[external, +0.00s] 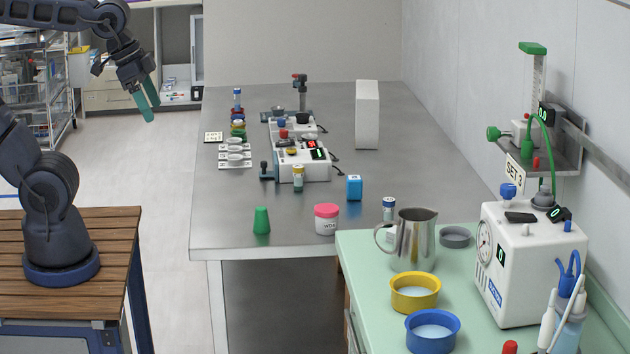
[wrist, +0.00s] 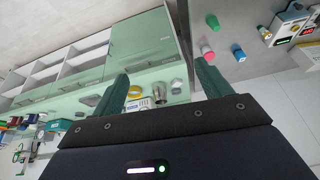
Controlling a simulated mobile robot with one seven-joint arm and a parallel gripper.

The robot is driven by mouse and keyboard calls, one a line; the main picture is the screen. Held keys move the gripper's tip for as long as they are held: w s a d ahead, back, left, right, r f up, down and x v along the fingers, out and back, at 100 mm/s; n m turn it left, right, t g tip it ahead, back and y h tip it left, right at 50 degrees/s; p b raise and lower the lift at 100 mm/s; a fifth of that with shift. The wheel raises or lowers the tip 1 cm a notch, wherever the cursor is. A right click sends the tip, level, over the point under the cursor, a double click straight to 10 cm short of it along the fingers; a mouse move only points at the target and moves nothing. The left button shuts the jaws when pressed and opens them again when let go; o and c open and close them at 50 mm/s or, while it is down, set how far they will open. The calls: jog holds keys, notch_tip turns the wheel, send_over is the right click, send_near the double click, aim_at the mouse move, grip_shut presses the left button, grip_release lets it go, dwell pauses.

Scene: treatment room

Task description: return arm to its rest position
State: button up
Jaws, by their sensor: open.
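My gripper (external: 146,101) hangs in the air at the upper left of the external view, over the floor to the left of the metal table. Its two green fingers point down and slightly right. In the wrist view my gripper (wrist: 162,85) shows its two fingers spread well apart with nothing between them. My arm reaches across the top left corner of the external view, above its base on the wooden bench (external: 110,238).
The metal table (external: 215,215) holds a green cup (external: 261,221), a pink-lidded jar (external: 326,220), a blue box (external: 354,188) and a white device (external: 303,163). The green counter (external: 375,290) carries a steel pitcher (external: 414,240) and bowls. A wire rack (external: 40,90) stands behind my arm.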

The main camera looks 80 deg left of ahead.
jog(key=shift+s+f+n, duration=0.4)
jog(key=shift+s, duration=0.3)
